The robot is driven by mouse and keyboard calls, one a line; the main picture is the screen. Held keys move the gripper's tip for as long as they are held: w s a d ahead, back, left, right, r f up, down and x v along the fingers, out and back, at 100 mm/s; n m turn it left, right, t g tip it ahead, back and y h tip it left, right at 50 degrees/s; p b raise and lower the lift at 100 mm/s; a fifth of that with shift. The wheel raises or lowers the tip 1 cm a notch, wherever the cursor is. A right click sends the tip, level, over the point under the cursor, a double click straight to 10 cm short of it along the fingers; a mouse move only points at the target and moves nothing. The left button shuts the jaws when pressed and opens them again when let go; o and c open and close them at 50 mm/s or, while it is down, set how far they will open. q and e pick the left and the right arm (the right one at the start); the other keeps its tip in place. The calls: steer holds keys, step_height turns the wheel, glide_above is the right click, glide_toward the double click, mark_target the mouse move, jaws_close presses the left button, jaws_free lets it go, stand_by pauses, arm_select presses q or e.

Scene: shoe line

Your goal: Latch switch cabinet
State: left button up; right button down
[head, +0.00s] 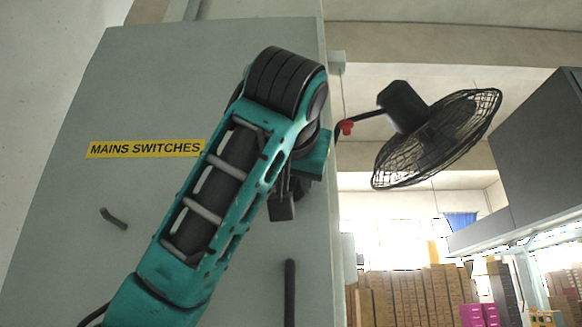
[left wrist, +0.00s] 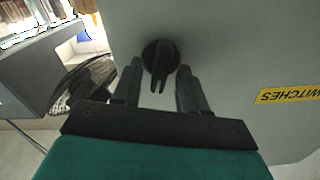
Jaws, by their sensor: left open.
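The grey switch cabinet (head: 75,215) fills the left of the head view, with a yellow "MAINS SWITCHES" label (head: 145,149) on its front. My left gripper (head: 283,205) is close to the cabinet's right part, partly hidden by my own arm. In the left wrist view my left gripper (left wrist: 159,78) is open, with one finger on each side of a black latch knob (left wrist: 161,58) on the cabinet face (left wrist: 235,50). The knob has a round base and a short lever pointing toward the gripper. I see no clear contact. The knob is hidden in the head view. My right gripper is out of view.
A small dark handle (head: 114,218) and a dark upright bar (head: 290,290) are on the cabinet front. A black caged fan (head: 440,140) is right of the cabinet. Stacked boxes (head: 410,295) stand in the background, and a grey overhead cabinet (head: 545,150) is at far right.

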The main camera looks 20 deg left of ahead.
arm_select(q)
steer(key=shift+w, duration=0.15)
steer(key=c, duration=0.7)
steer(key=shift+f+n+b, duration=0.1)
steer(key=shift+n+b, duration=0.55)
steer(key=shift+n, duration=0.25)
steer(key=shift+c, duration=0.2)
steer(key=shift+a+n, duration=0.1)
steer(key=shift+n, duration=0.6)
steer(key=o, duration=0.7)
steer(key=shift+r, duration=0.2)
steer(key=shift+o, duration=0.2)
